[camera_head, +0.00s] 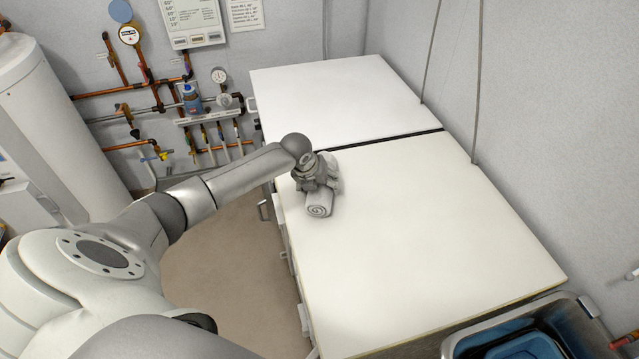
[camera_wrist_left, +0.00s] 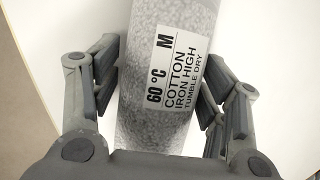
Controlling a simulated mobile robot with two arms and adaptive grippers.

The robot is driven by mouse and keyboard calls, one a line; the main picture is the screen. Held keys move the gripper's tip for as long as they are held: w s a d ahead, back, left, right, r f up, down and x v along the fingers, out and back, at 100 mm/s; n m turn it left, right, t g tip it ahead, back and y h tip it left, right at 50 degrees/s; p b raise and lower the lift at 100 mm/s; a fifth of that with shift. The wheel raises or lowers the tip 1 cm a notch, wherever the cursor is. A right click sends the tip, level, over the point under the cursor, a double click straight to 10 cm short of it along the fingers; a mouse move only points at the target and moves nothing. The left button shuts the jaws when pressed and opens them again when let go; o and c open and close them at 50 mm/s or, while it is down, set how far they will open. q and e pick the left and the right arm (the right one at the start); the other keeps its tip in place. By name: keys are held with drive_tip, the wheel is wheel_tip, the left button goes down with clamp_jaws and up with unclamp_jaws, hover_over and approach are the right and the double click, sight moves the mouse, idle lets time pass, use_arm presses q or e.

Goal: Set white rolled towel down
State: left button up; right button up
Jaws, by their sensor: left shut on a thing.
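The white rolled towel (camera_head: 319,209) is at the left edge of the near white top (camera_head: 420,230). Its spiral end faces the front in the head view. In the left wrist view the towel (camera_wrist_left: 150,110) looks speckled grey-white and has a label with care text. My left gripper (camera_head: 318,188) is above the towel, with its fingers on both sides of it, shut on it. In the wrist view the fingers (camera_wrist_left: 158,95) flank the roll. The towel is at or just above the surface; I cannot tell if it touches. My right gripper is not in view.
A second white top (camera_head: 340,90) lies behind a dark gap. A metal basin with a blue tub (camera_head: 525,348) is at the lower right. Copper pipes and gauges (camera_head: 219,75) line the back wall. A white cylinder tank (camera_head: 50,120) stands at left. The near top is otherwise clear.

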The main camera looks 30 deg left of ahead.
use_arm(q)
drive_tip(key=shift+f, duration=0.1)
drive_tip(key=o, duration=1.1)
drive_tip(key=shift+s+r, duration=0.1)
drive_tip(key=shift+r, duration=0.15)
drive_tip(key=b+v, duration=0.1)
drive_tip(key=v, duration=1)
drive_tip(key=shift+b, duration=0.35)
drive_tip(key=shift+s+r, duration=0.25)
drive_tip(key=shift+r, duration=0.1)
